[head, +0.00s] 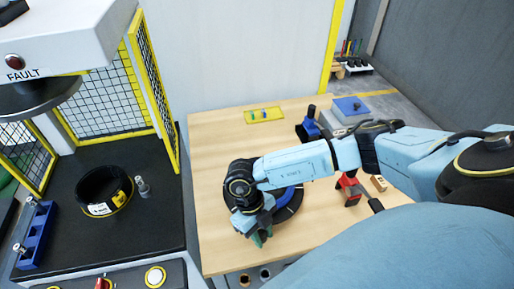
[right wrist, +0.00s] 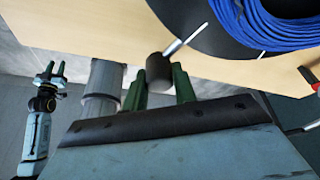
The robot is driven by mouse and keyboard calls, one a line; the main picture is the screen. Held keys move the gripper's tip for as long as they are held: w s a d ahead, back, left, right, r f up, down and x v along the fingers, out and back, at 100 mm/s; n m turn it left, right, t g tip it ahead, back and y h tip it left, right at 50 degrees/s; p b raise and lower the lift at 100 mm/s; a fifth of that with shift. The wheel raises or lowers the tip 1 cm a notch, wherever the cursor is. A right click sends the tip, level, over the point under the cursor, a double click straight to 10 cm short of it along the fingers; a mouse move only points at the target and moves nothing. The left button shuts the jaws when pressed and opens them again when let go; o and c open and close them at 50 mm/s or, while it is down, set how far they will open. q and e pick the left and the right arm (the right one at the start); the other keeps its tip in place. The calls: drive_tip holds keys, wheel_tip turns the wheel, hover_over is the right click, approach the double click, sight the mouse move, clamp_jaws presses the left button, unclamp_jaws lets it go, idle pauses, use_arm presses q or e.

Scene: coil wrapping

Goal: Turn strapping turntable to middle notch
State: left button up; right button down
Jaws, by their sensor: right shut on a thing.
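The strapping turntable, a dark round disc (head: 298,216), sits on the wooden table, largely covered by my right arm. A coil of blue cable (right wrist: 262,22) lies on it in the right wrist view. A metal rod with a dark cylindrical knob (right wrist: 158,67) sticks out from the disc's edge. My right gripper (head: 262,240) is at the near edge of the turntable. In the right wrist view its green fingers (right wrist: 158,80) are shut on the knob. My left gripper (right wrist: 53,72) shows far left in the right wrist view, fingers apart and empty. The notches are hidden.
On the table are a red-and-black tool (head: 350,188), a wooden block (head: 379,183), a blue-and-black device (head: 309,124), a grey box with a blue top (head: 349,107) and a yellow mat (head: 277,115). A caged machine with a black ring (head: 103,190) stands at left.

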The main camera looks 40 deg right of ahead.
drive_tip(key=shift+s+d+f+n+h, duration=0.15)
drive_tip(key=shift+s+d+n, duration=0.15)
drive_tip(key=shift+d, duration=0.25)
drive_tip(key=shift+s+d+r+n+h, duration=0.1)
drive_tip(key=shift+s+d+n+h, duration=0.15)
drive_tip(key=shift+s+d, duration=0.25)
drive_tip(key=shift+s+d+f+n+h, duration=0.1)
drive_tip(key=shift+s+d+n, duration=0.15)
drive_tip(key=shift+d, duration=0.35)
drive_tip(key=shift+s+d+n, duration=0.35)
drive_tip(key=shift+d+n, duration=0.05)
drive_tip(key=shift+d, duration=0.2)
drive_tip(key=c, duration=1.1)
unclamp_jaws()
drive_tip(key=shift+d, duration=0.1)
drive_tip(key=shift+c, duration=0.2)
drive_tip(key=shift+w+a+r, duration=0.2)
drive_tip(key=shift+a, duration=0.1)
drive_tip(key=b+v, duration=0.1)
drive_tip(key=v, duration=1.2)
drive_tip(key=shift+s, duration=0.1)
